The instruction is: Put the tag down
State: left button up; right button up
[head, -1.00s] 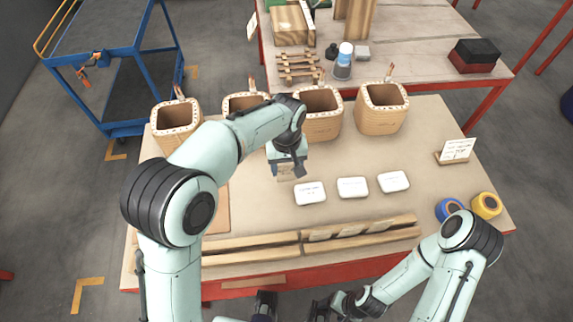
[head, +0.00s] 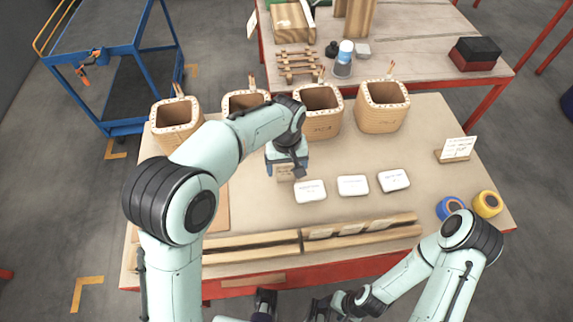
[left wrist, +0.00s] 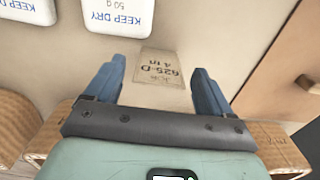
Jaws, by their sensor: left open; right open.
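A small tan tag (left wrist: 160,67) with dark printing, including "625-D", appears to lie flat on the tabletop in the left wrist view. My left gripper (left wrist: 160,82) is open, its two blue fingers on either side of the tag with gaps to both. In the head view my left gripper (head: 287,168) is low over the table, left of the white packets, and the tag is mostly hidden by it. My right gripper (head: 321,308) is at the bottom edge, off the table's front, open and only partly visible.
White packets (head: 352,185) lie right of my left gripper. Wooden rails (head: 250,247) run along the front. Blue tape (head: 449,208) and yellow tape (head: 486,204) sit at the right. A card stand (head: 456,150) is behind them.

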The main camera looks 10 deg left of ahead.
pick_arm(q)
jog(key=shift+r, duration=0.5)
notch_tip(320, 180, up, 12)
jog(key=p, duration=0.2)
